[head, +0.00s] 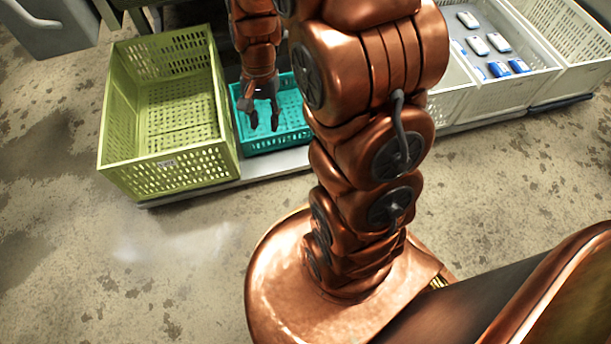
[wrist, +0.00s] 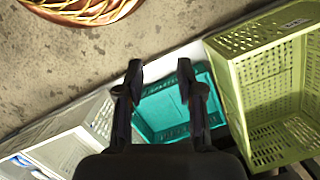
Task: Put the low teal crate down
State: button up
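The low teal crate (head: 287,139) sits upright on a pale low platform (head: 270,168), beside the tall green crate. My arm hides its right part in the head view. My gripper (head: 264,122) is over the crate, pointing down, with its fingers apart. In the wrist view my gripper (wrist: 159,68) is open, and the empty floor of the teal crate (wrist: 163,105) shows between the two fingers. No crate wall is seen pinched between the fingertips. I cannot tell whether a finger touches the crate.
The tall green crate (head: 170,172) stands close on the left of the teal one. White crates (head: 487,98) stand to the right, one holding several blue-and-white packs (head: 498,42). A grey cabinet (head: 45,25) is at the upper left. The concrete floor (head: 120,260) in front is clear.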

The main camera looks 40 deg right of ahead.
jog(key=s+a+r+n, duration=0.1)
jog(key=s+r+n, duration=0.2)
jog(key=s, duration=0.4)
jog(key=s+a+r+n+g+h, duration=0.1)
jog(key=s+a+r+n, duration=0.1)
jog(key=s, duration=0.5)
jog(key=s+a+r+n+g, duration=0.1)
jog(key=s+r+n, duration=0.3)
jog(key=s, duration=0.4)
jog(key=shift+a+r+n, duration=0.35)
jog(key=shift+a+n, duration=0.05)
jog(key=shift+a, duration=0.35)
jog(key=shift+s, duration=0.1)
